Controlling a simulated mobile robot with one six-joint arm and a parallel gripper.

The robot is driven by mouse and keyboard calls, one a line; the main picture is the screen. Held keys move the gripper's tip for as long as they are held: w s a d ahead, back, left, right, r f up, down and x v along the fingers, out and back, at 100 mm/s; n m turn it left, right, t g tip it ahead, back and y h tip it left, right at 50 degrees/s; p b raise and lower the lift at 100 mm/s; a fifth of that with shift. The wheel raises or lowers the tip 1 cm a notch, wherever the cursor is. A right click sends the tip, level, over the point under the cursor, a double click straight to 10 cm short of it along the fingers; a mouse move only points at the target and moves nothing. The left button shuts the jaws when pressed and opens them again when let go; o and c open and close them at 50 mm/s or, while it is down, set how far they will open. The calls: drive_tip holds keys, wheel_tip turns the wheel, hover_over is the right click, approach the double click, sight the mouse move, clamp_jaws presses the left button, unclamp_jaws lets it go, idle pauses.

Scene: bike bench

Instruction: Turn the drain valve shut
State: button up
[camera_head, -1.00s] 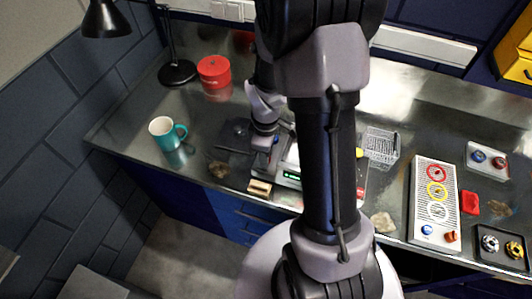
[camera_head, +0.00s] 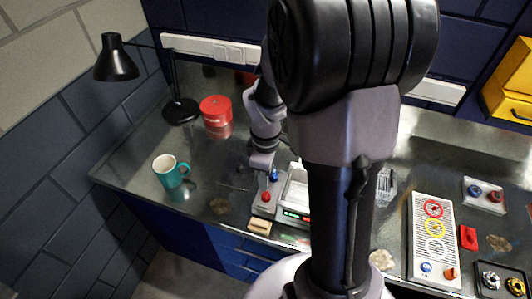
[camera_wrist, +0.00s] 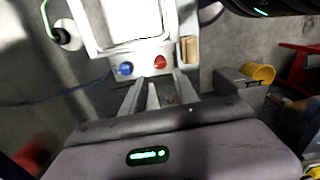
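A small grey panel (camera_head: 258,206) beside a white tray unit carries a red knob (camera_head: 266,197) and a blue knob (camera_head: 274,175). I cannot tell by a label which is the drain valve. In the wrist view the blue knob (camera_wrist: 125,68) and red knob (camera_wrist: 160,61) sit side by side just beyond my fingertips. My gripper (camera_wrist: 160,84) is open, its fingers apart with nothing held, pointing toward the knobs. In the head view my gripper (camera_head: 263,172) hangs over the panel, close to the blue knob. Contact cannot be told.
The white tray (camera_wrist: 125,22) and green display (camera_head: 294,215) adjoin the knobs. A wooden block (camera_head: 260,226) lies in front. A teal mug (camera_head: 168,172), red tin (camera_head: 215,110) and black lamp (camera_head: 117,62) stand left. A perforated board (camera_head: 433,270) lies right.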

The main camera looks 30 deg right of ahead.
wheel_tip(320, 180, up, 8)
drive_tip(key=p, duration=0.1)
drive_tip(key=shift+p, duration=0.35)
